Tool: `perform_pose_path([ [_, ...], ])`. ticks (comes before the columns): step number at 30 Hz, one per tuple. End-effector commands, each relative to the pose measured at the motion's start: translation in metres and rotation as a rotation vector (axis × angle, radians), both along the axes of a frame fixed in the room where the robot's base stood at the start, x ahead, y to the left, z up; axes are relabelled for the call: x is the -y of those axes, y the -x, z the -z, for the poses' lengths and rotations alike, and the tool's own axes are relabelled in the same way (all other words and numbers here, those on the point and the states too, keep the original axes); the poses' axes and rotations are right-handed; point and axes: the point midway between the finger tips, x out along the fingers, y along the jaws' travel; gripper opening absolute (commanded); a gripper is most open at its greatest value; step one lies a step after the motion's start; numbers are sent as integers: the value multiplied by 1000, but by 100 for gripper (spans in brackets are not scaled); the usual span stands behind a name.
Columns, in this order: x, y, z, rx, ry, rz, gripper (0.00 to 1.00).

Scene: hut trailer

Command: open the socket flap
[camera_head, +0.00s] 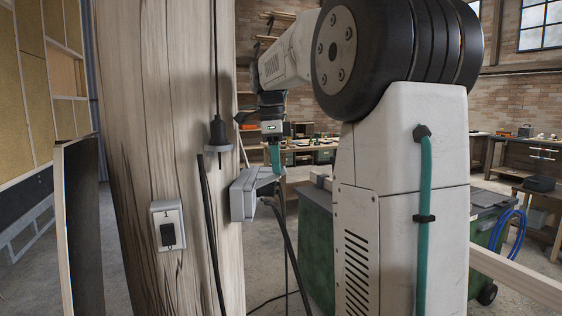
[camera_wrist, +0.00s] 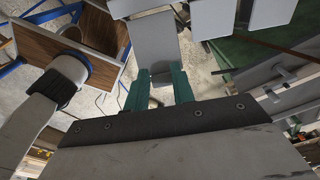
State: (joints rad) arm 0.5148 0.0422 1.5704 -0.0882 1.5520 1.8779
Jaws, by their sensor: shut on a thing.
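The grey socket box (camera_head: 237,203) is mounted on the side of the pale wooden post (camera_head: 178,120) in the head view. Its grey flap (camera_head: 264,181) stands out from the box at an angle, so a gap shows between them. My gripper (camera_head: 276,170) comes down from above with its teal fingers at the flap's outer edge. In the wrist view, the teal fingers (camera_wrist: 160,88) are on either side of a grey plate (camera_wrist: 155,48), which appears to be the flap, and hold it. The inside of the socket is hidden.
A black plug (camera_head: 218,132) hangs on a cable above the box, and dark cables run down beside it. A small switch box (camera_head: 167,226) is on the post's front face. A green cabinet (camera_head: 317,240) stands behind, beside my arm.

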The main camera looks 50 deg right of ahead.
Motion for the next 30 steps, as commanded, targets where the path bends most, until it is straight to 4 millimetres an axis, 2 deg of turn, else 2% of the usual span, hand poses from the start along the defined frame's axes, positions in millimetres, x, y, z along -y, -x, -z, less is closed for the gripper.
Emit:
perform_pose_path([
  [2, -5, -1, 3, -4, -15, -5, 0],
  [3, -5, -1, 3, -4, -15, -5, 28],
  [5, -5, -1, 3, -4, -15, -5, 44],
  [6, -4, -1, 3, -3, -14, -3, 47],
  [16, 0, 1, -2, -1, -8, 3, 47],
  [23, 1, 3, -32, 1, -10, 5, 47],
  [30, -19, 46, -38, 0, -9, 3, 47],
])
